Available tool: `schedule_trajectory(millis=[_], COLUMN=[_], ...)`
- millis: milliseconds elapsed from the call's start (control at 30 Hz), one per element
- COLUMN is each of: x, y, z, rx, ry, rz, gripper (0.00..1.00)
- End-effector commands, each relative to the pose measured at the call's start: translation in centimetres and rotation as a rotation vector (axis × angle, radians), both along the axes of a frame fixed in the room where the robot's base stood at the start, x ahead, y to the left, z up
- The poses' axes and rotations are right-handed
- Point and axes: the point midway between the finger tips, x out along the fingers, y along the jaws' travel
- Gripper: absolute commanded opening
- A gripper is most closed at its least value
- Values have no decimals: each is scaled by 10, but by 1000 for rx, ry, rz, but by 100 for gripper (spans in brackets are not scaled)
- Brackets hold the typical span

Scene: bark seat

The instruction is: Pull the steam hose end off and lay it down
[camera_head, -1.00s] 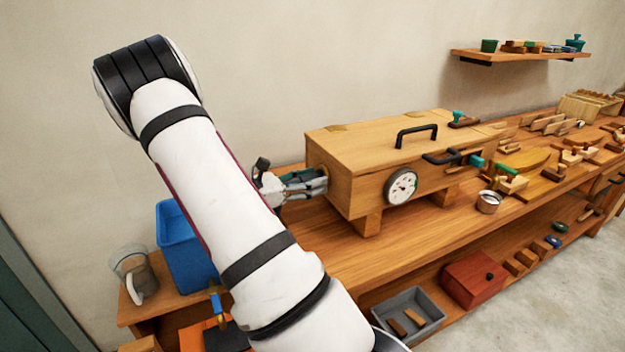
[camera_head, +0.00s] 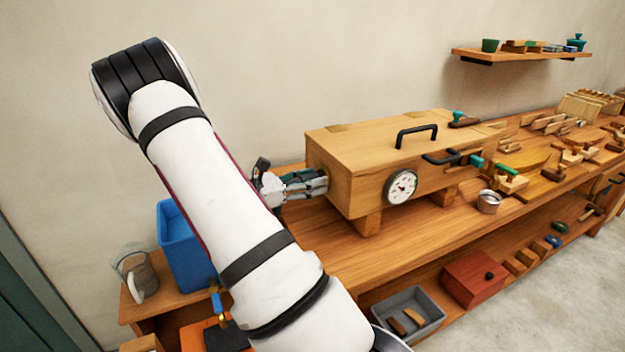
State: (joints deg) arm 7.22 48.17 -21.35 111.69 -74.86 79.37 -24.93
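The wooden steam box (camera_head: 375,150) stands on the long bench, with a black handle on its lid and a round dial (camera_head: 401,187) on its front. My gripper (camera_head: 318,183) is at the box's left end face, its fingers reaching to the round fitting there. A bit of teal shows between the fingers, likely the hose end (camera_head: 300,174), but it is mostly hidden. I cannot tell whether the fingers are closed on it. The rest of the hose is hidden, partly behind my arm.
The bench top (camera_head: 345,245) is clear in front of the box's left part. A blue bin (camera_head: 178,250) and a clear jug (camera_head: 137,275) stand at left. A metal cup (camera_head: 489,201) and several wooden tools lie to the right. A grey tray (camera_head: 412,316) and red box (camera_head: 474,279) sit below.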

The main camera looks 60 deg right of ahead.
Motion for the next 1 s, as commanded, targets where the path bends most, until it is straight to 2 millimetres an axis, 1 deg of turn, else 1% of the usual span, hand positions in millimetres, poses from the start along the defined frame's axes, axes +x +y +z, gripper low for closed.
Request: schedule_trajectory(millis=[33,200,433,1000], x=[0,0,1,12], y=[0,0,2,19], z=[0,0,0,0], rx=[0,0,-1,0], ry=[0,0,1,0], rz=[0,0,0,1], gripper=[38,0,0,0])
